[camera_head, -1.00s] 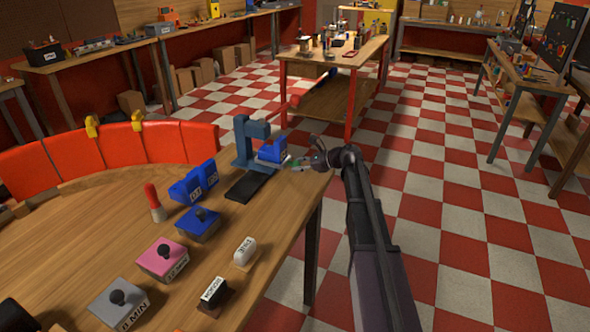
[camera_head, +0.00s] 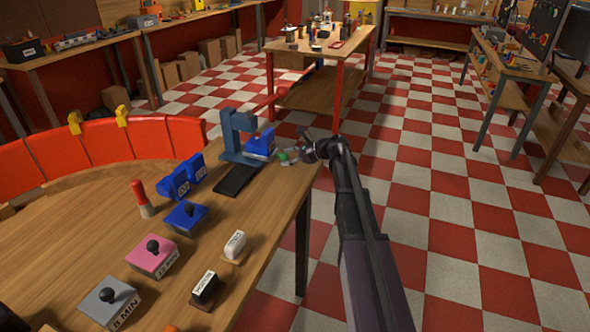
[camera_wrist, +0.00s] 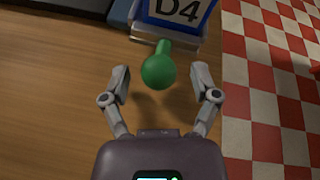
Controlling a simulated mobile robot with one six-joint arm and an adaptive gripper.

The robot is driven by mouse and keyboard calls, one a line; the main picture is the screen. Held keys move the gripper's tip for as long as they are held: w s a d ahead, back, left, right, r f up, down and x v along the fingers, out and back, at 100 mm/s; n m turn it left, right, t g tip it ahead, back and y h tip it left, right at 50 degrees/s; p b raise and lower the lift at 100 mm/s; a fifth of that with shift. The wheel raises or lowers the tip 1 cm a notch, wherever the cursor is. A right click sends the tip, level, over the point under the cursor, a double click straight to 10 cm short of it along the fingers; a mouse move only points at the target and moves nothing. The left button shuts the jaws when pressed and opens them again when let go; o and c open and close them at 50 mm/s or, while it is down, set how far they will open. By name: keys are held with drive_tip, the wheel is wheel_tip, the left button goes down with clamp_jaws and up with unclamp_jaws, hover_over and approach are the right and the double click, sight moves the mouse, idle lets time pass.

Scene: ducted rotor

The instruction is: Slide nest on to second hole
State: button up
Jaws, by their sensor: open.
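A blue block labelled D4 (camera_wrist: 178,12), which looks like the nest, sits at a blue stand (camera_head: 230,132) on the wooden table. The same nest (camera_head: 260,141) shows in the head view. A green ball knob (camera_wrist: 158,72) sticks out from it toward my gripper. My gripper (camera_wrist: 161,80) is open, with one finger on each side of the knob and gaps on both sides. In the head view my gripper (camera_head: 292,153) is at the table's right edge. No holes can be made out.
A black plate (camera_head: 236,180) lies in front of the stand. Blue blocks (camera_head: 182,178), a red-topped post (camera_head: 141,197), blue, pink (camera_head: 152,257) and grey knobbed boxes, and small white and black labelled pieces stand nearer. Checkered floor lies right of the table edge (camera_head: 290,205).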

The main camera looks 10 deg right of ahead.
sight(283, 169)
drive_tip(key=shift+s+a, duration=0.4)
drive_tip(key=shift+s, duration=0.25)
drive_tip(key=shift+s+a, duration=0.6)
drive_tip(key=shift+s, duration=0.25)
drive_tip(key=p+v, duration=0.5)
drive_tip(key=v, duration=0.8)
drive_tip(key=s+a+n+g+h+p, duration=0.1)
drive_tip(key=s+a+n+p, duration=0.1)
drive_tip(key=s+a+r+n+g+h+p, duration=0.1)
drive_tip(key=s+a+n+p, duration=0.1)
drive_tip(key=s+n+p, duration=0.1)
drive_tip(key=s+a+r+n+g+h+p, duration=0.1)
drive_tip(key=s+a+n+p, duration=0.1)
drive_tip(key=a+p, duration=0.1)
drive_tip(key=shift+s, duration=0.2)
drive_tip(key=s+a+r+n+g+h+p, duration=0.1)
drive_tip(key=s+a+r+n+h+p, duration=0.1)
drive_tip(key=s+n+p, duration=0.3)
drive_tip(key=s+a+r+n+g+h+p, duration=0.2)
drive_tip(key=s+r+n+h+p, duration=0.1)
drive_tip(key=s+n+h+p, duration=0.1)
drive_tip(key=s+n+p, duration=0.1)
drive_tip(key=s+n, duration=0.1)
drive_tip(key=shift+s+h, duration=0.3)
drive_tip(key=shift+s, duration=0.1)
